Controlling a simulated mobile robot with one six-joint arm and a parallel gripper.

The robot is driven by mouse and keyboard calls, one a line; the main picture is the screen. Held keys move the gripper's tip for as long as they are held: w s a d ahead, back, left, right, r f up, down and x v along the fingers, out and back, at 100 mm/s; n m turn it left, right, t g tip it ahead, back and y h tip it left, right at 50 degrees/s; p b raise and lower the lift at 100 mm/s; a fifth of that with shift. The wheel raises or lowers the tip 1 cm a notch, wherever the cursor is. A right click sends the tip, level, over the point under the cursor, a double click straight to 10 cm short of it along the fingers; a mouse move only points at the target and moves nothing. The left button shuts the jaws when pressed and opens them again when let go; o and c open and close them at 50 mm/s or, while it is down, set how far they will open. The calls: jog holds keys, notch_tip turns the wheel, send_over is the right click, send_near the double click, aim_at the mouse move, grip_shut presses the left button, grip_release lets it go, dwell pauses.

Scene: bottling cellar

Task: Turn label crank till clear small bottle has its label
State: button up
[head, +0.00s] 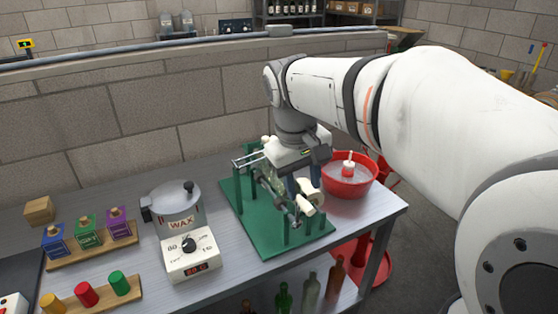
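The labelling machine stands on the metal bench, with a green base plate (246,222), green posts and metal rods. A clear glassy shape, perhaps the small bottle (271,148), shows partly at the machine's back, mostly hidden by my gripper. A cream cylinder, perhaps the crank's grip (305,208), is at the machine's front right. My gripper (300,192) points down over the machine, its fingers close to this cylinder. I cannot tell whether they are closed on it. Whether the bottle bears a label is hidden.
A wax pot (177,208) on a white heater stands left of the machine. Stamps and coloured knobs sit on wooden racks farther left. A red basin (347,183) of water with a red and white float stands right. Several bottles are below the bench's front edge.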

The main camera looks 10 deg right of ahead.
aim_at(306, 202)
jog(key=f, duration=0.2)
jog(key=w+f, duration=0.1)
jog(key=f, duration=0.1)
jog(key=w+d+f, duration=0.1)
jog(key=f, duration=0.1)
dwell(0.3)
jog(key=shift+c, duration=0.6)
grip_shut()
jog(key=shift+d, duration=0.15)
